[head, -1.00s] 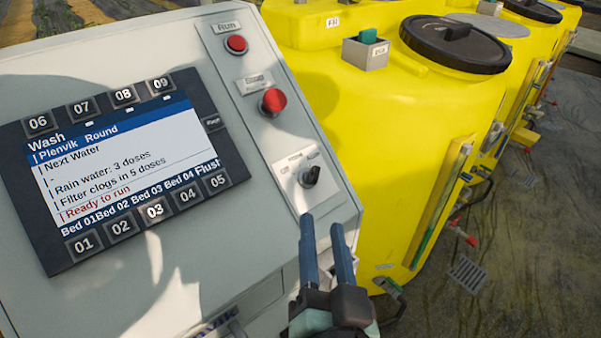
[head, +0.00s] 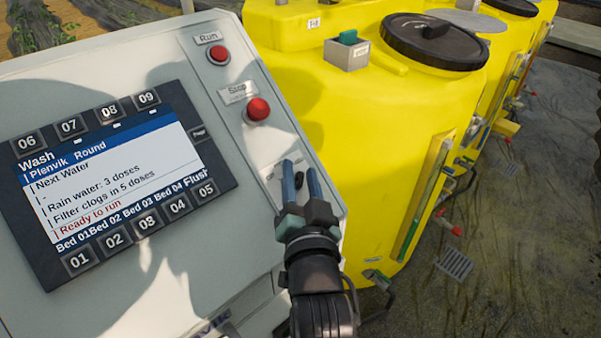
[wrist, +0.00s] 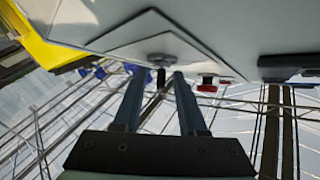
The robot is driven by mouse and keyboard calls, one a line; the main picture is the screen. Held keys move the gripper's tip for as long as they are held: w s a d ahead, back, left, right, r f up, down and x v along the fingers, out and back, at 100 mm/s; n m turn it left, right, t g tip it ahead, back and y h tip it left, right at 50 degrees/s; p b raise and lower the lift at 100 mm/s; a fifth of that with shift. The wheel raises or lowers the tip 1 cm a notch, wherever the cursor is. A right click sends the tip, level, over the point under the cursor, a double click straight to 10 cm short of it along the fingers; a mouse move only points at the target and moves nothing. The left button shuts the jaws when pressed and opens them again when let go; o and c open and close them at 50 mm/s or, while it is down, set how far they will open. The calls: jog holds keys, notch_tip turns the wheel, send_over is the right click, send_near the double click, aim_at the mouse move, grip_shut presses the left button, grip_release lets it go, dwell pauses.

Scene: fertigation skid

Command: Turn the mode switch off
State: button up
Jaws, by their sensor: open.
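The mode switch (head: 299,180) is a small black rotary knob on a light plate at the lower right of the sloping grey panel (head: 225,130). My gripper (head: 301,168) is open in the head view, with its two blue fingers on either side of the knob. In the wrist view the dark knob (wrist: 161,78) shows between the spread fingertips of my gripper (wrist: 158,75). I cannot tell whether the fingers touch it. The plate's labels are partly hidden by the fingers, and the knob's exact pointing direction is hard to read.
A red Run button (head: 219,54) and a red Stop button (head: 258,110) sit above the switch. A screen with numbered keys (head: 115,180) fills the panel's left. Yellow tanks (head: 390,120) stand close on the right. Floor at far right is mostly clear.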

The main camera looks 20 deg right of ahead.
grip_shut()
